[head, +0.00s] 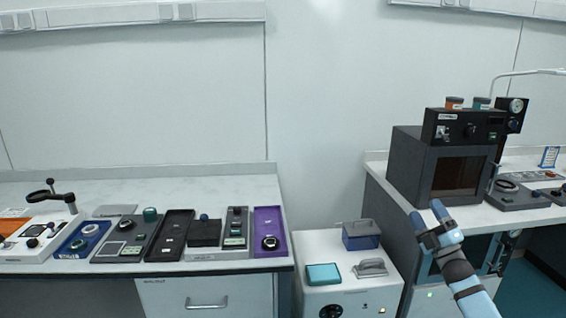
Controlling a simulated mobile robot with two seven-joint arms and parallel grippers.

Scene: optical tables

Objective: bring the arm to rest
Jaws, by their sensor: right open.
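My right gripper (426,221) is at the lower right of the head view, at the end of a light blue arm with dark bands. Its two fingers are apart and nothing shows between them. It is in front of the right bench's front edge, below the dark oven-like box (454,165), and seems apart from it. My left gripper is not in view.
The left bench (110,191) carries several instruments and trays, including a purple tray (269,220). A low white cabinet (310,246) between the benches holds a teal pad (323,273), a blue-grey box (361,236) and a metal-handled block (370,268). Drawers front the left bench.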

